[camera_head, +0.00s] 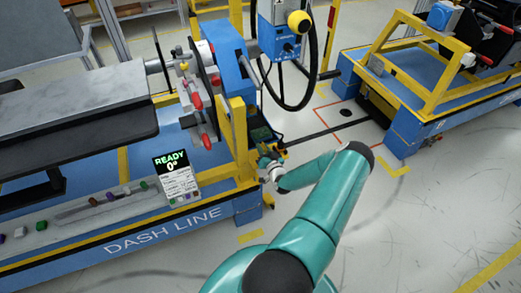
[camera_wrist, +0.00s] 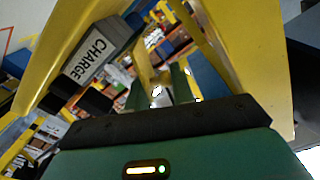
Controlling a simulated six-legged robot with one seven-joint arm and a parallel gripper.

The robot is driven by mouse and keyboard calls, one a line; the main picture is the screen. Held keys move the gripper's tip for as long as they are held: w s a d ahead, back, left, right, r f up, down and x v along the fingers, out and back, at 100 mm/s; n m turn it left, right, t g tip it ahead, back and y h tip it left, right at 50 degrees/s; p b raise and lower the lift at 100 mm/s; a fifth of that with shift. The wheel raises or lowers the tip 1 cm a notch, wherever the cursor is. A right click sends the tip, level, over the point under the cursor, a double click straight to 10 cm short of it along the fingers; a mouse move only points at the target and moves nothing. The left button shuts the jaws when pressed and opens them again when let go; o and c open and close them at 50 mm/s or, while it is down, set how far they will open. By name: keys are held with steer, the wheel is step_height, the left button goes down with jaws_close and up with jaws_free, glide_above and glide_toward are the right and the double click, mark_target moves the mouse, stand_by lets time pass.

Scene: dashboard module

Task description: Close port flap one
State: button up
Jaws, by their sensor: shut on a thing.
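My gripper (camera_head: 268,158) is at the right end of the blue dash line, close beside a yellow post (camera_head: 240,140). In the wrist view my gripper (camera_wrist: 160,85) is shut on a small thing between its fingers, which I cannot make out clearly. I cannot pick out port flap one for certain in either view, nor tell its angle. A grey block marked CHARGE (camera_wrist: 90,55) shows left of the fingers in the wrist view.
The blue DASH LINE base (camera_head: 165,228) carries a grey dashboard panel (camera_head: 80,100) and a READY screen (camera_head: 172,170). A black cable loop (camera_head: 283,100) hangs behind my gripper. A second blue-and-yellow station (camera_head: 425,90) stands right. Floor at lower right is clear.

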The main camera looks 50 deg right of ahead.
steer(key=m, duration=0.1)
steer(key=d+m, duration=0.1)
steer(key=m, duration=0.1)
steer(key=s+m, duration=0.1)
steer(key=shift+d+f+m, duration=0.25)
steer(key=shift+f+m, duration=0.05)
steer(key=shift+f, duration=0.05)
steer(key=shift+s+d+f+m, duration=0.1)
steer(key=shift+d+f+m, duration=0.2)
steer(key=shift+m, duration=0.6)
steer(key=shift+s+d+f+m, duration=0.15)
steer(key=shift+f+m, duration=0.1)
steer(key=shift+m, duration=0.65)
steer(key=o, duration=0.9)
